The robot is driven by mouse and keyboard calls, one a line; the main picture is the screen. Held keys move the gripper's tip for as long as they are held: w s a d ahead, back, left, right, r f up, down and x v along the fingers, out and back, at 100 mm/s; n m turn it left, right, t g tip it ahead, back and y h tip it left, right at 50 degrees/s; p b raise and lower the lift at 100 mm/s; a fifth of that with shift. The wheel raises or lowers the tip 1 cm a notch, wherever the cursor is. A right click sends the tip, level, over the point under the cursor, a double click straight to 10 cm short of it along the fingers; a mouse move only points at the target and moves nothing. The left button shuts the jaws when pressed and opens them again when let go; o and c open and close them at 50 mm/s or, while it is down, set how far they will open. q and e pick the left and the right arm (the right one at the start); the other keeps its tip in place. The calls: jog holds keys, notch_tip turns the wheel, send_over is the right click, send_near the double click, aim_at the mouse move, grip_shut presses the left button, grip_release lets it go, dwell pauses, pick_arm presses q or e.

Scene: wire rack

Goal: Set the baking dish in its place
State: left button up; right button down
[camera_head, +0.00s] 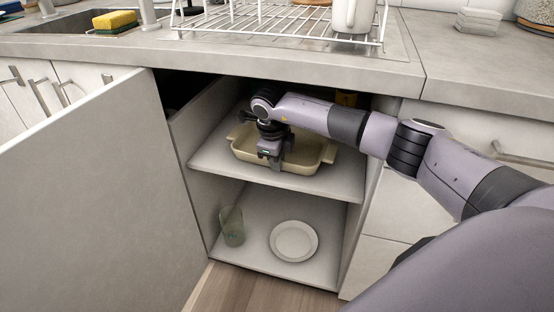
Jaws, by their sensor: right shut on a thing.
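The baking dish (308,158) is beige, rectangular, with a handle at each end. It is inside the open cabinet, at the upper shelf (225,163), and looks level. I cannot tell whether its base touches the shelf. My right gripper (275,163) reaches in from the right and is shut on the near side of the dish, covering part of its wall and inside. My left gripper is not in view.
The open cabinet door (90,200) stands at left. The lower shelf (265,252) holds a greenish glass (232,226) and a white plate (294,241). Above, the counter (300,62) carries a wire rack (270,22) with a white mug (352,14). A yellow sponge (115,20) lies by the sink.

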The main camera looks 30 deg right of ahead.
jog(key=shift+f, duration=0.25)
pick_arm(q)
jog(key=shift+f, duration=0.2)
pick_arm(e)
jog(key=c, duration=1.1)
grip_release()
jog(key=shift+f, duration=0.15)
jog(key=shift+s+a+r+p, duration=0.25)
jog(key=shift+s+a+p, duration=0.2)
jog(key=shift+a+p, duration=0.05)
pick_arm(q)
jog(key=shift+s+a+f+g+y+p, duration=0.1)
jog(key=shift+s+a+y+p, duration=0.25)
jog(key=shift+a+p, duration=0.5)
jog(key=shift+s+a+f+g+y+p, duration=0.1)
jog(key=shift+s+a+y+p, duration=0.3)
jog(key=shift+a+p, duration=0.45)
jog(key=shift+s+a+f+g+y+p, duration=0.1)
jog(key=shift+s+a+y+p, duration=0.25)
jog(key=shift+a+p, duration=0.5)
pick_arm(e)
jog(key=s+a, duration=0.6)
jog(key=a, duration=0.1)
jog(key=shift+s+a+f, duration=0.15)
jog(key=shift+a, duration=0.1)
